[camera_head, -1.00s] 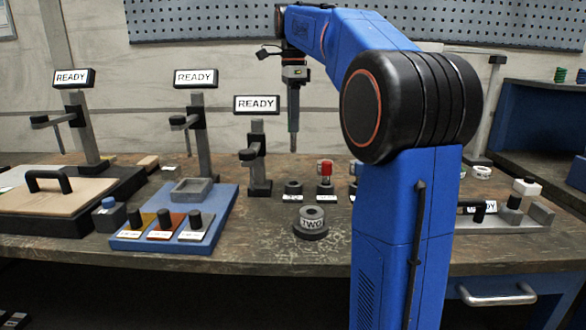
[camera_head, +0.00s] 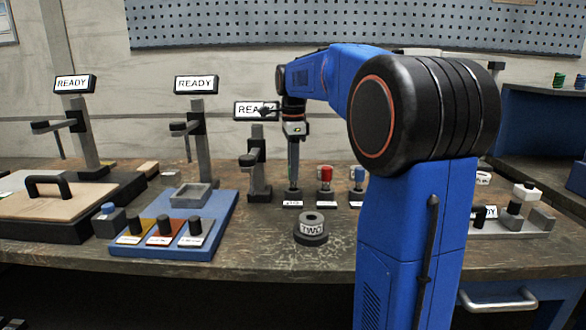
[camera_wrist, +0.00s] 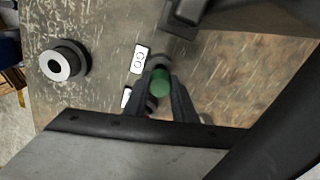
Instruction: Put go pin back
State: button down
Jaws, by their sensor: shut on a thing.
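The green-topped go pin (camera_wrist: 160,84) is between the fingers of my gripper (camera_wrist: 165,98) in the wrist view. In the head view my gripper (camera_head: 293,165) points straight down, shut on the pin, directly over the small dark holder (camera_head: 292,194) at the left end of a short row. The holder's white label (camera_head: 292,204) is in front of it, and a label (camera_wrist: 139,58) shows beside the pin in the wrist view. The pin's lower end is at the holder. I cannot tell how deep it sits, as the fingers and holder hide it.
A red-topped pin (camera_head: 326,175) and a blue-topped pin (camera_head: 357,175) stand in holders just to the right. A grey round piece marked TWO (camera_head: 311,226) stands in front. A gauge stand (camera_head: 258,170) with a READY sign is close on the left. A blue tray (camera_head: 215,225) lies further left.

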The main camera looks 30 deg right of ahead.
jog(key=shift+f, duration=0.1)
jog(key=c, duration=1.5)
grip_release()
jog(key=shift+o, duration=0.2)
notch_tip(320, 180, up, 12)
jog(key=shift+s, duration=0.1)
